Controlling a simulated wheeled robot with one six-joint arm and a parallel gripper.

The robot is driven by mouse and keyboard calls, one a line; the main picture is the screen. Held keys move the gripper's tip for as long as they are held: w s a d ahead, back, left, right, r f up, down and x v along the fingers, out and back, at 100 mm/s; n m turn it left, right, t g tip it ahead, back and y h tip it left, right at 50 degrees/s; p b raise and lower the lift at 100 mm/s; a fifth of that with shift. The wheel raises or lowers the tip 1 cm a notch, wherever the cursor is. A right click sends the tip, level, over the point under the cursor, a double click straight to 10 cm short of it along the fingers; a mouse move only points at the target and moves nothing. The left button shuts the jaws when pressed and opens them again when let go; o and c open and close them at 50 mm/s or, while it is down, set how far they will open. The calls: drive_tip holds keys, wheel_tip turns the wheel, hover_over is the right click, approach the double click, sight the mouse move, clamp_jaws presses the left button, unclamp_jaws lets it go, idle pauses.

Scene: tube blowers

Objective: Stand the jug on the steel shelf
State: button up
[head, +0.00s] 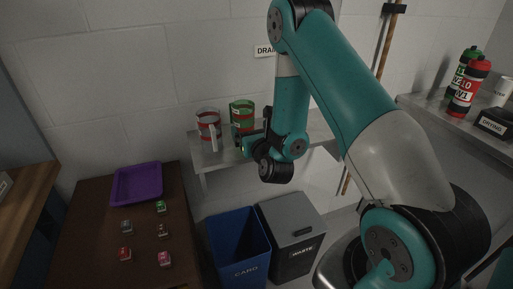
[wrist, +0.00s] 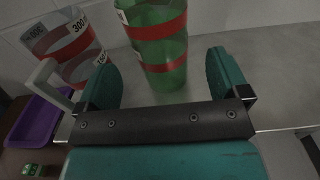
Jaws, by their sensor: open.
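A clear jug (head: 207,124) with red bands and a pale handle stands upright on a grey ledge (head: 207,159) by the back wall. In the wrist view the jug (wrist: 62,42) is at upper left, outside my left finger. A green see-through vessel (head: 241,110) with red bands stands to its right; it also shows in the wrist view (wrist: 165,72). My gripper (head: 245,142) is open; in the wrist view its fingers (wrist: 163,78) lie either side of the green vessel's lower part. Contact cannot be told. A grey metal-looking shelf (head: 430,108) is at right.
Bottles (head: 468,90), a white cup (head: 502,92) and a dark labelled block (head: 495,122) occupy the right shelf. A blue bin (head: 238,240) and a grey waste bin (head: 292,235) stand below. A brown table (head: 90,225) holds a purple tray (head: 137,184) and several small blocks.

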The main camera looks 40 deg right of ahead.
drive_tip(key=s+a+r+n+g+y, duration=0.2)
drive_tip(key=s+a+n+g+y, duration=0.15)
drive_tip(key=a+n, duration=0.45)
drive_tip(key=s+a+r+n+g+y+b, duration=0.1)
drive_tip(key=s+a+r+n+g+y, duration=0.2)
drive_tip(key=a+n, duration=0.45)
drive_tip(key=s+a+r+n+g+y, duration=0.2)
drive_tip(key=s+a+n+y, duration=0.3)
drive_tip(key=n, duration=0.6)
drive_tip(key=s+a+r+n+g+h, duration=0.1)
drive_tip(key=s+n+g, duration=0.3)
drive_tip(key=s+n, duration=0.5)
drive_tip(key=s+a+r+n+g+h, duration=0.1)
drive_tip(key=s+r+n+g, duration=0.3)
drive_tip(key=s+n, duration=0.5)
drive_tip(key=shift+s+r+n+g, duration=0.25)
drive_tip(key=shift+n+g, duration=0.2)
drive_tip(key=shift+n, duration=0.5)
drive_tip(key=shift+w+a+r, duration=0.1)
drive_tip(key=shift+r+p, duration=0.7)
drive_tip(key=shift+r, duration=0.05)
